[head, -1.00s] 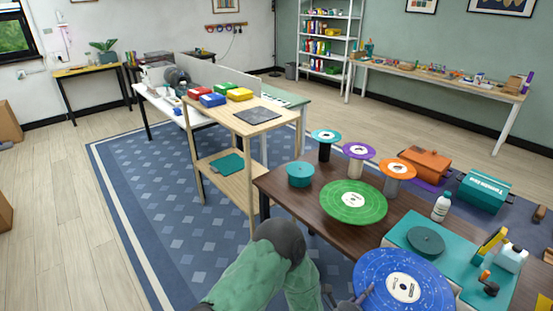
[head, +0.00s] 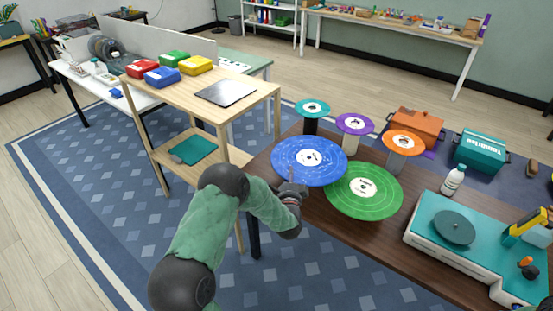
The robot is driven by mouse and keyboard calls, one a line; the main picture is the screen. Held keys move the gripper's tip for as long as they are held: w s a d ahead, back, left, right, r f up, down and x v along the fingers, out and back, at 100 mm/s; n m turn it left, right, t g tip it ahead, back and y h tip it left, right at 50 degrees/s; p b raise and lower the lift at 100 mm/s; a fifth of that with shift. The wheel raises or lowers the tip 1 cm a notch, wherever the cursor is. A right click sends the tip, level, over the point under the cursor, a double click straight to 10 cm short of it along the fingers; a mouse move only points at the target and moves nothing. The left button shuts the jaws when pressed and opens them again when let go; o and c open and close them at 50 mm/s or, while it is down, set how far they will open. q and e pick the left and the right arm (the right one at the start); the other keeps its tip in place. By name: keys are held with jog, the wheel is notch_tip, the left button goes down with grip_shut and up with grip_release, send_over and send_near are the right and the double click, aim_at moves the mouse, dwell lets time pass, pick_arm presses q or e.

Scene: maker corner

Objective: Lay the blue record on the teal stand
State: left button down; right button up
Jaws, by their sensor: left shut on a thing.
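The blue record (head: 308,162) with a white label is flat or nearly flat at the left end of the dark table, left of the green record (head: 362,193). My left gripper (head: 291,183) is shut on its near edge. My right gripper is not in view.
Small teal (head: 312,108), purple (head: 354,124) and orange (head: 403,143) discs stand on posts behind. A teal turntable (head: 425,225) and a white bottle (head: 453,180) are to the right. A wooden shelf (head: 245,104) stands close to the left of the table.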

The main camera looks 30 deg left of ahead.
aim_at(278, 159)
pick_arm(q)
jog(key=w+a+y, duration=0.1)
jog(key=a, duration=0.1)
jog(key=w+a+r+n+g+y, duration=0.1)
jog(key=a, duration=0.2)
jog(key=w+a+n+y, duration=0.1)
jog(key=w+a, duration=0.1)
jog(key=a, duration=0.1)
jog(key=shift+a+r+g+b, duration=0.1)
jog(key=shift+r+g+b, duration=0.2)
jog(key=shift+g, duration=0.1)
jog(key=shift+f+b, duration=2.05)
jog(key=shift+f, duration=0.85)
jog(key=shift+f+b, duration=0.3)
jog(key=shift+f, duration=0.3)
jog(key=c, duration=1.6)
grip_release()
jog(key=shift+s, duration=0.15)
